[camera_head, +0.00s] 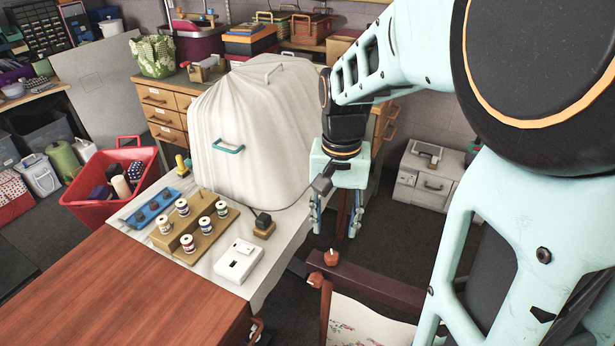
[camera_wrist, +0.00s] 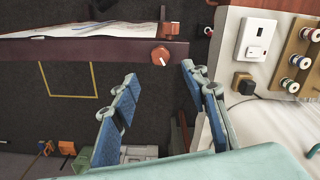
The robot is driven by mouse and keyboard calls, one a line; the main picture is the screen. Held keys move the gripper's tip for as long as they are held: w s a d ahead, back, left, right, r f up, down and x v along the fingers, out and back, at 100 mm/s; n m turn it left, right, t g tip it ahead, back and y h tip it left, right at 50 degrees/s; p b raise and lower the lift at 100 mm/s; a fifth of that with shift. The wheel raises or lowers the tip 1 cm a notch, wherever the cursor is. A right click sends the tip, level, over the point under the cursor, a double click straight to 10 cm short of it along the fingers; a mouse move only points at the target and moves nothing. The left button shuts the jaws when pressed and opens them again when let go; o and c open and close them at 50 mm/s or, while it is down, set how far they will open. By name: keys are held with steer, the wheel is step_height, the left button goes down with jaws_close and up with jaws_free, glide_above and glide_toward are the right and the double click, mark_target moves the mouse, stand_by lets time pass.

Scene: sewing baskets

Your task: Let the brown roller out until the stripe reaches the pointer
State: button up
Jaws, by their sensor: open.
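The brown roller (camera_head: 375,285) is a dark bar at the lower middle of the head view, with pale printed cloth (camera_head: 365,325) hanging below it. An orange-red knob (camera_head: 331,257) sits at its left end. In the wrist view the roller (camera_wrist: 90,50) runs across the upper left, and the knob (camera_wrist: 160,55) has a pale mark. My gripper (camera_head: 334,225) is open and empty, pointing down above the knob, apart from it. In the wrist view the fingertips (camera_wrist: 158,74) straddle the knob's line. I cannot make out the stripe or the pointer.
A cloth-covered bulky shape (camera_head: 260,135) stands on the table close left of my gripper. A wooden spool rack (camera_head: 215,235) and a white switch box (camera_head: 239,262) lie near the table edge. A grey drawer unit (camera_head: 425,180) stands behind, right. Dark floor is open beyond the roller.

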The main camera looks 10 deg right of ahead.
mark_target(332, 255)
step_height(332, 255, down, 9)
steer(key=shift+f, duration=0.15)
steer(key=shift+c, duration=0.3)
jaws_close()
